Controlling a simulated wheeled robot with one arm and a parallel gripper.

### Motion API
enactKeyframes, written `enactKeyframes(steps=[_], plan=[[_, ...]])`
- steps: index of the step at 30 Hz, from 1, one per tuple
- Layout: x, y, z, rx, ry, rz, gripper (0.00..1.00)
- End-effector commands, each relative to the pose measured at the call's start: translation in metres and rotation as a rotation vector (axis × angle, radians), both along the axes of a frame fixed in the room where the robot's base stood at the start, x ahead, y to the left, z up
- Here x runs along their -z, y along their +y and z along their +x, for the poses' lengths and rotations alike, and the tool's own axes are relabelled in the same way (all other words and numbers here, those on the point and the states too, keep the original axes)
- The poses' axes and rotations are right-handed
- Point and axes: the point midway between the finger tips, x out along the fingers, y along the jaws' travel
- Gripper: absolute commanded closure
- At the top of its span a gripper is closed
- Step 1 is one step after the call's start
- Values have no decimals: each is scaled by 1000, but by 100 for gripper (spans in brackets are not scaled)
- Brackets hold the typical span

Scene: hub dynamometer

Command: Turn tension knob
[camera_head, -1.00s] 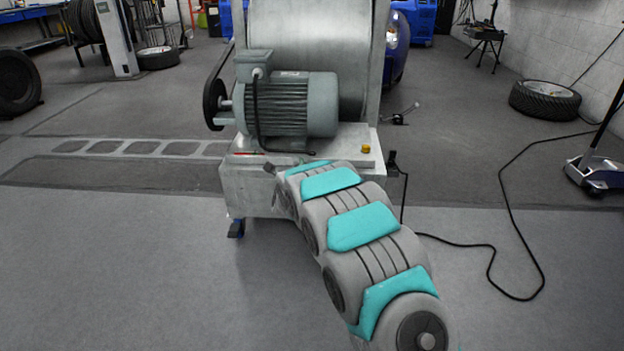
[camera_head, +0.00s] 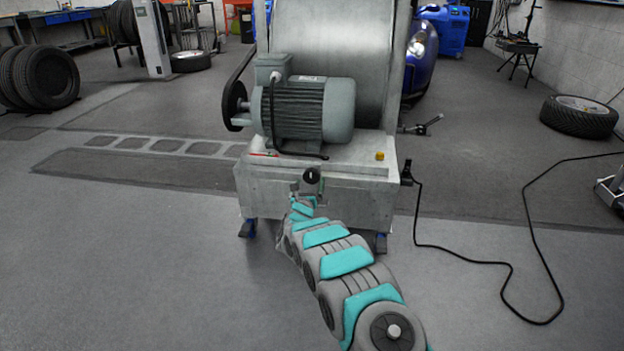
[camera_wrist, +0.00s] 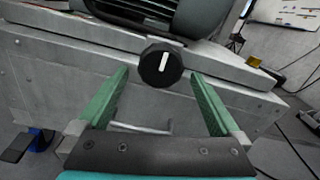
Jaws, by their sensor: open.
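The tension knob (camera_wrist: 161,65) is black and round with a white pointer line, set on the front face of the grey dynamometer housing. In the wrist view it stands ahead of my gripper (camera_wrist: 160,82), between its two green fingers but apart from both; its white line is close to vertical, leaning slightly. The knob also shows in the head view (camera_head: 311,175), just beyond the end of my arm. My gripper is open and empty; in the head view my arm largely hides it.
A grey motor (camera_head: 305,110) sits on the housing (camera_head: 360,200) above the knob. A yellow button (camera_head: 380,156) is on the top to the right. A handle bar (camera_wrist: 140,127) lies below the knob. A black cable (camera_head: 465,258) runs over the floor at right.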

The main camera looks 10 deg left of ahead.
Motion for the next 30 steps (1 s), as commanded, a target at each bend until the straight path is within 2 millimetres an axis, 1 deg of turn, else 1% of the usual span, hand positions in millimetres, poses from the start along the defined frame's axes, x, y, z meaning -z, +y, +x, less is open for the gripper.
enactKeyframes(steps=[6, 13, 19, 27, 28, 30], plan=[[2, -1, 21, 1, 0, 0, 0], [1, -2, 36, 1, 0, -1, 0], [2, -3, 41, 0, 1, -4, 0], [1, -3, 41, 0, 1, -4, 0], [1, -3, 41, 0, 1, -4, 2], [1, -3, 41, 0, 1, -4, 10]])
